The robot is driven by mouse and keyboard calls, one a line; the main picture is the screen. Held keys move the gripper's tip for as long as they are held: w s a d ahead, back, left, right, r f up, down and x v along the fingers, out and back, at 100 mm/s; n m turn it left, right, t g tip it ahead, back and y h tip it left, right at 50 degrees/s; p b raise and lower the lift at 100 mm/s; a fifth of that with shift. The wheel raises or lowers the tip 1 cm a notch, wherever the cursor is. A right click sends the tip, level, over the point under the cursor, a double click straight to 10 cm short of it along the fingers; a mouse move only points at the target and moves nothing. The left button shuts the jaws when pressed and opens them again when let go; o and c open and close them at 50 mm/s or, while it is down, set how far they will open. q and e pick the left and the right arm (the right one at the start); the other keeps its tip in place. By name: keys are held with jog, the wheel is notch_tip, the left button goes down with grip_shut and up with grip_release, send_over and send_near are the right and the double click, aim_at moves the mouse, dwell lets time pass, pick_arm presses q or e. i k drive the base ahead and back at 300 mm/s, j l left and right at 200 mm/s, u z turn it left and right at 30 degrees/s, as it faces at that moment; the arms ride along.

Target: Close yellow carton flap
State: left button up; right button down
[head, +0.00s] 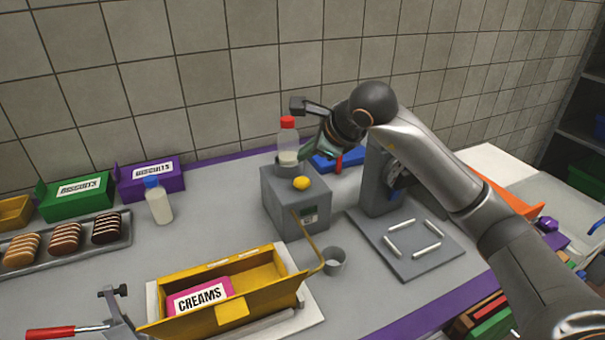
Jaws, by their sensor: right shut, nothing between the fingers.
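The yellow carton (174,275) stands on a pale board at the front centre, with its top open. A pink box labelled CREAMS (200,297) is inside it. A long yellow front flap with a tab (232,313) hangs outward on the near side. My right gripper (304,107) is shut and empty, well above and behind the carton, close to the red-capped bottle (288,143). Whether it touches the bottle is unclear. My left gripper is out of view.
A red-handled metal fixture (65,331) lies left. Biscuits fill a tray (125,238).

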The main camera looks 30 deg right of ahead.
aim_at(226, 311)
jog(key=k+l, duration=0.1)
jog(key=k, duration=0.4)
jog(key=k+l, duration=0.1)
jog(key=k, duration=0.4)
